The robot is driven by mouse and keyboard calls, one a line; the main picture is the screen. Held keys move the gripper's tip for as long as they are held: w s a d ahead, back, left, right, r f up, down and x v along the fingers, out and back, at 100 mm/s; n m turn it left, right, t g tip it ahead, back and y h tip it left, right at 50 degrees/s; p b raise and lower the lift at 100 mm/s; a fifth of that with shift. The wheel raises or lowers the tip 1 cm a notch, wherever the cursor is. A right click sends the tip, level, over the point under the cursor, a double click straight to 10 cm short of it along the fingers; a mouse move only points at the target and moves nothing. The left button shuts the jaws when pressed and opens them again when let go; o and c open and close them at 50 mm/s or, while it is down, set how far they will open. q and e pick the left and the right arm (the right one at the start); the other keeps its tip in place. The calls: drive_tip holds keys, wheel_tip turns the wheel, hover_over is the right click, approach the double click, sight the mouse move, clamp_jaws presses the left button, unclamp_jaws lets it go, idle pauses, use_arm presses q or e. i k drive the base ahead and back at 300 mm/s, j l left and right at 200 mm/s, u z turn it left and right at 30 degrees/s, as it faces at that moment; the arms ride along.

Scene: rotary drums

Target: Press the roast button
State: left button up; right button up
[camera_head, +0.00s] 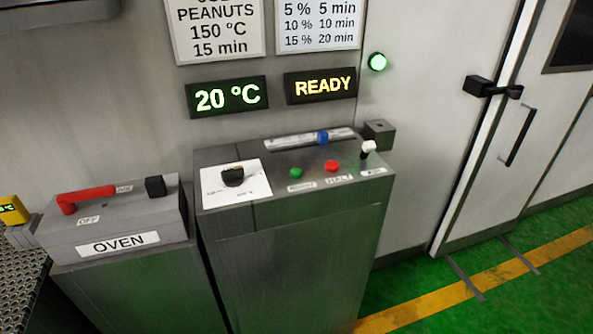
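A grey metal control console (290,215) stands in the middle of the head view. On its sloped top are a green button (296,173) and a red button (332,166). A small label (301,187) sits below the green button; its text is too blurred to read surely, and the red one's label (339,180) seems to read HALT. A black knob (233,176) on a white dial plate is to their left. A white-tipped lever (368,148) is to their right. Neither of my grippers is in view.
An oven box (117,230) with a red-handled lever (87,197) stands left of the console. Wall displays read 20 °C (226,97) and READY (320,85); a green lamp (377,62) is lit. A door (490,120) is at right. Green floor (540,290) there is clear.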

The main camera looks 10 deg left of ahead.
sight(295, 172)
drive_tip(key=i+l+u, duration=0.65)
drive_tip(key=l, duration=0.3)
drive_tip(key=i+l+u, duration=0.45)
drive_tip(key=l, duration=0.3)
drive_tip(key=k, duration=0.1)
